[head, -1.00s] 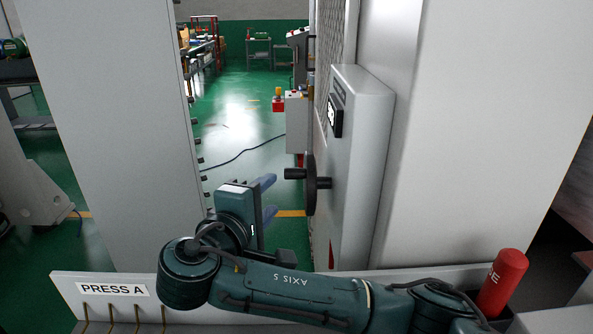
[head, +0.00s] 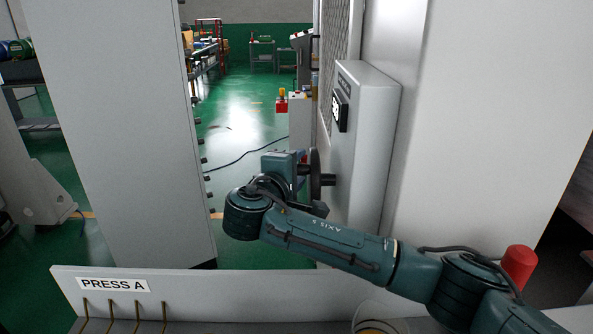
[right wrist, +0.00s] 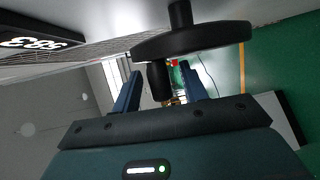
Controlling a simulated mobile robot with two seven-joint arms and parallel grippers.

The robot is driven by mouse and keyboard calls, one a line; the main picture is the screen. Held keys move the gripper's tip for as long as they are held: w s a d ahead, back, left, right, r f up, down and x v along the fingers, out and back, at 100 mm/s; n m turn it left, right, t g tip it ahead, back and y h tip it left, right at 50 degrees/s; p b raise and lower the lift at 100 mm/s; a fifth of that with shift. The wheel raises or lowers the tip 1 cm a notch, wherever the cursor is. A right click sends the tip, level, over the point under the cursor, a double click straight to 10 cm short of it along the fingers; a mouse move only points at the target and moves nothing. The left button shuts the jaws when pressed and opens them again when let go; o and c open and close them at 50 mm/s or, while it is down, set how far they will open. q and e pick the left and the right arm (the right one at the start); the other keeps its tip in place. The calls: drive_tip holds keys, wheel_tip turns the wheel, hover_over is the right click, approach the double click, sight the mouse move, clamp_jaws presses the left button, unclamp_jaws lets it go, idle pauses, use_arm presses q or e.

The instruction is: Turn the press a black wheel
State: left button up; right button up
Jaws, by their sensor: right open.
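The black wheel (head: 315,175) stands edge-on at the side of the grey press box (head: 366,150), joined to it by a short black shaft. In the right wrist view the wheel (right wrist: 190,40) is close ahead, its black handle (right wrist: 160,82) sticking out towards me. My right gripper (head: 297,163) is right beside the wheel in the head view, its body hiding the handle. In the right wrist view the open blue fingers (right wrist: 160,68) are on either side of the handle, with gaps visible. My left gripper is not in view.
A small display (head: 340,111) is on the box. A tall grey panel (head: 120,130) stands left of my arm. A low plate labelled PRESS A (head: 180,282) with several hooks runs in front. A red cylinder (head: 519,264) is at the right. The green floor aisle behind is open.

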drive_tip(key=shift+c, duration=0.3)
clamp_jaws()
idle(0.3)
